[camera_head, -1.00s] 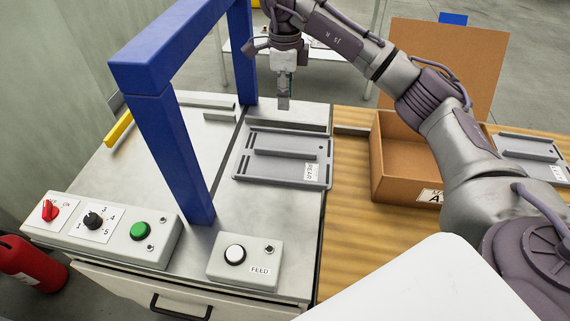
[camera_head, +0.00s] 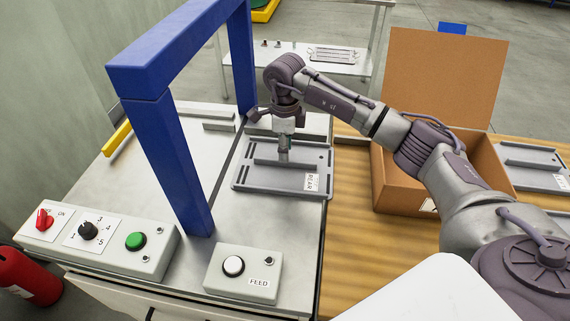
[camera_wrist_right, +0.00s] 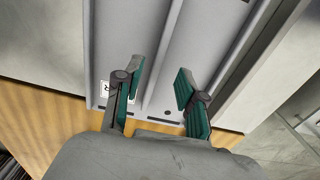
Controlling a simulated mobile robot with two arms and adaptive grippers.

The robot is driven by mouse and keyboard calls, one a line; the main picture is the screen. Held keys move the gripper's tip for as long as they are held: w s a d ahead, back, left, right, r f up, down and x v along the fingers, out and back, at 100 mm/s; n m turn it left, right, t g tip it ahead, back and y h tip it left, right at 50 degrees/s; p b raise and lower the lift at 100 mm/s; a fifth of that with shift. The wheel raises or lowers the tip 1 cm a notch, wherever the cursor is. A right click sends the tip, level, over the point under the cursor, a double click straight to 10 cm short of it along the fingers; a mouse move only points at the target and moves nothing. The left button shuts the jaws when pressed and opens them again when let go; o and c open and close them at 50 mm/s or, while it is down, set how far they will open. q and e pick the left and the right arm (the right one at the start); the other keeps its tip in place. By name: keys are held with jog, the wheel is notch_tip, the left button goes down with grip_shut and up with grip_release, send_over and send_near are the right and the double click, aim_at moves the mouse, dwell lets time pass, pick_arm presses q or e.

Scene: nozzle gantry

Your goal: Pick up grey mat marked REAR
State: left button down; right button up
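The grey mat marked REAR (camera_head: 268,181) lies on the metal table top, with its white label at its right end and a raised rib along its middle. My right gripper (camera_head: 284,158) points down at the mat, over its rib. In the right wrist view, my right gripper (camera_wrist_right: 158,82) is open, with its green-padded fingers apart on either side of the rib. The mat (camera_wrist_right: 205,40) fills the upper middle of that view, its label partly hidden by a finger. I cannot tell whether the fingers touch it. My left gripper is not in view.
The blue gantry (camera_head: 165,150) stands left of the mat. A FEED button box (camera_head: 243,273) and a control box (camera_head: 98,240) sit at the front. An open cardboard box (camera_head: 400,190) and another grey mat (camera_head: 530,165) are on the right.

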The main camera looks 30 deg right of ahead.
aim_at(285, 164)
notch_tip(285, 164, down, 3)
jog(key=shift+s+f, duration=0.1)
jog(key=shift+c, duration=0.3)
grip_shut()
